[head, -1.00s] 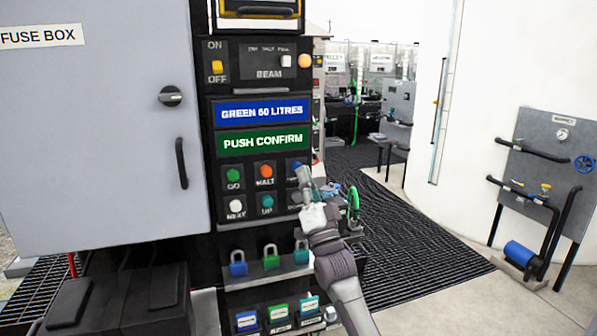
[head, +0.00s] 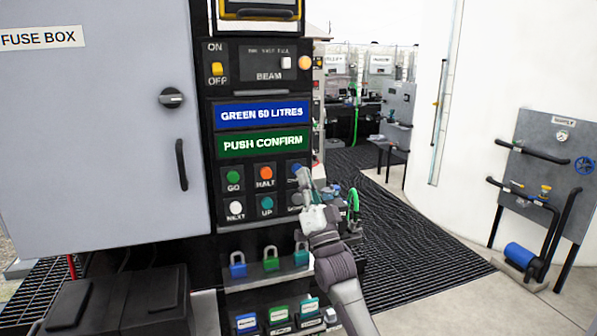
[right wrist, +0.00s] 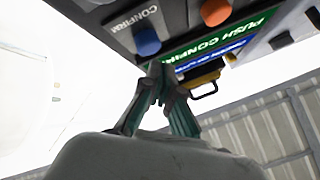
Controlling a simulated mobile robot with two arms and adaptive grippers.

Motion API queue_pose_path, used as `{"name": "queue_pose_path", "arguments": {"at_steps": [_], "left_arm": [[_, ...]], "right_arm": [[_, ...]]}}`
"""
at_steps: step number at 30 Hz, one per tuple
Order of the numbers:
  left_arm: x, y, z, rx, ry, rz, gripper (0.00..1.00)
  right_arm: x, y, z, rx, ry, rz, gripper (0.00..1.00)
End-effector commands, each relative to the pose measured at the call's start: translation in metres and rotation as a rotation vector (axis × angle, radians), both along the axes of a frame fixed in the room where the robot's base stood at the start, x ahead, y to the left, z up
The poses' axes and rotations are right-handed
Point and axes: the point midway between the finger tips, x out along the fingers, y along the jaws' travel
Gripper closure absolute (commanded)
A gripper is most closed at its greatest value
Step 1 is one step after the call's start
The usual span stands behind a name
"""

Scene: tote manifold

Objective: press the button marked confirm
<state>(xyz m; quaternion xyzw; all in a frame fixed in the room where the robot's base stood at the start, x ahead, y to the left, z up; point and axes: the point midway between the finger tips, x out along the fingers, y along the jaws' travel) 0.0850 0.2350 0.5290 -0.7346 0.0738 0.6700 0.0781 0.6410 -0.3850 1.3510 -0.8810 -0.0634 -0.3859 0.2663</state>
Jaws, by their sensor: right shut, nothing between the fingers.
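The blue button marked CONFIRM (right wrist: 147,42) is on the dark panel in the right wrist view. In the right wrist view the closed fingertips (right wrist: 155,73) lie close below the button with a small gap in the picture. I cannot tell whether they touch it. My left gripper is not in view.
Near it are the orange HALT button (head: 265,173), green GO button (head: 233,175), white NEXT button (head: 236,208) and teal UP button (head: 267,204). A green sign (head: 263,142) above reads PUSH CONFIRM. Several padlocks (head: 270,260) stand on a ledge below.

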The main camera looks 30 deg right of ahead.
Motion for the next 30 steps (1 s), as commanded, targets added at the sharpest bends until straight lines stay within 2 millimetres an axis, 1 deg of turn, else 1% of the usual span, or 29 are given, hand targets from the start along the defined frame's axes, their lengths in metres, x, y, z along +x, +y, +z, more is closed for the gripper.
{"name": "queue_pose_path", "arguments": {"at_steps": [7, 15, 30], "left_arm": [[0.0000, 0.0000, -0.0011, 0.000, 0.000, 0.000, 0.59], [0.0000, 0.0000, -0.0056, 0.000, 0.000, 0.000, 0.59], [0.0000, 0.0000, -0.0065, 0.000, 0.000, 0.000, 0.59]], "right_arm": [[0.0010, -0.0002, -0.0003, 0.000, 0.000, 0.000, 1.00], [0.0083, -0.0019, -0.0001, -0.001, 0.000, -0.001, 1.00], [0.0098, -0.0023, 0.0001, 0.000, 0.000, 0.000, 1.00]]}}
